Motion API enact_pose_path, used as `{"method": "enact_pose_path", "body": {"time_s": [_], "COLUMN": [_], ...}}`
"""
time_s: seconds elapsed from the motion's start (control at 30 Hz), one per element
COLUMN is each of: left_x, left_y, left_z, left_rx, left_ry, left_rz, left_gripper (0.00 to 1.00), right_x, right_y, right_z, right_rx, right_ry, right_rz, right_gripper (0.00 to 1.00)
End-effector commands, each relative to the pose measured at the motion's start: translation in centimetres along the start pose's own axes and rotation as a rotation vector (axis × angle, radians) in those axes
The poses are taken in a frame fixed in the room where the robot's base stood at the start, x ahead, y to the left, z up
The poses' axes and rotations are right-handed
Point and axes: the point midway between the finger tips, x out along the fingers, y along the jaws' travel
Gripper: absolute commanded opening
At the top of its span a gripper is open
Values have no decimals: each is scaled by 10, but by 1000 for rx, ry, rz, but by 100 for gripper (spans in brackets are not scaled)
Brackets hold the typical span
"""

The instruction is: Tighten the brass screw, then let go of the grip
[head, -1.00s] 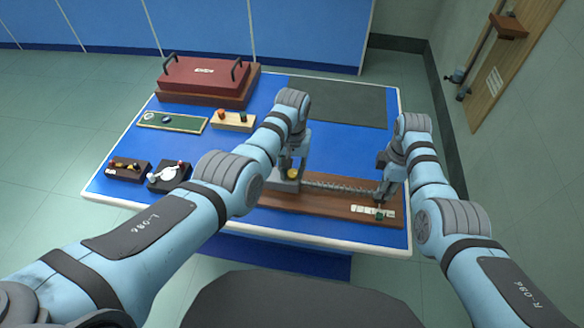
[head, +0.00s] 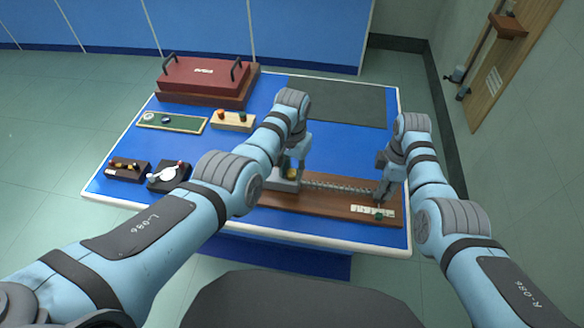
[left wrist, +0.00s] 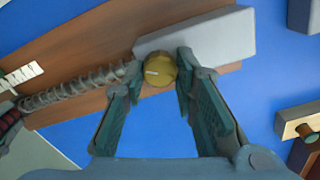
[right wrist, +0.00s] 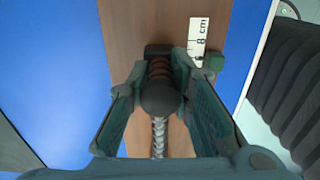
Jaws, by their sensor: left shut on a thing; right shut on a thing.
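The brass screw (left wrist: 160,70) is a round brass knob with a pale mark on its face, at the grey block (left wrist: 215,35) on the wooden board. My left gripper (left wrist: 158,66) has its fingertips on both sides of the knob and is shut on it. The dark rounded grip (right wrist: 160,97) with reddish-brown rings is at the spring's far end. My right gripper (right wrist: 160,85) is shut on it. The coiled spring (head: 340,187) runs stretched from the grey block to the grip.
A white scale (right wrist: 198,40) marked in cm and a small green piece (right wrist: 215,62) are beside the grip on the board (head: 300,205). A red lidded case (head: 205,78), a green strip (head: 172,123) and small trays stand to the left. A dark mat (head: 340,100) lies clear behind.

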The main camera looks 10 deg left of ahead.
Motion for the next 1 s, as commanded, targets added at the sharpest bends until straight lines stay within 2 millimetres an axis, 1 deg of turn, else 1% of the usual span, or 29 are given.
{"method": "enact_pose_path", "body": {"time_s": [0.1,0.13,0.23,0.53,0.63,0.67,0.73,0.9,1.0], "left_x": [0,0,0,-1,-9,-14,-30,-78,-102], "left_y": [-2,-2,-2,0,0,0,0,-2,-2], "left_z": [1,1,1,0,-1,-2,-1,-1,-1], "left_rx": [-2,-2,-2,0,0,-1,-2,-2,-2], "left_ry": [-5,-5,-4,-1,1,2,4,3,1], "left_rz": [-4,-4,-4,-2,-2,-2,-1,-2,-2], "left_gripper": [0,29,45,46,46,46,46,46,46], "right_x": [-1,-1,-1,-1,-1,-1,-1,-1,-1], "right_y": [2,2,2,1,1,1,1,1,1], "right_z": [2,2,2,3,2,2,2,1,1], "right_rx": [2,2,2,3,3,3,3,1,1], "right_ry": [-3,-3,-3,-3,-2,-3,-2,-2,-2], "right_rz": [6,6,5,4,4,4,4,3,3], "right_gripper": [0,0,0,0,0,0,0,0,0]}}
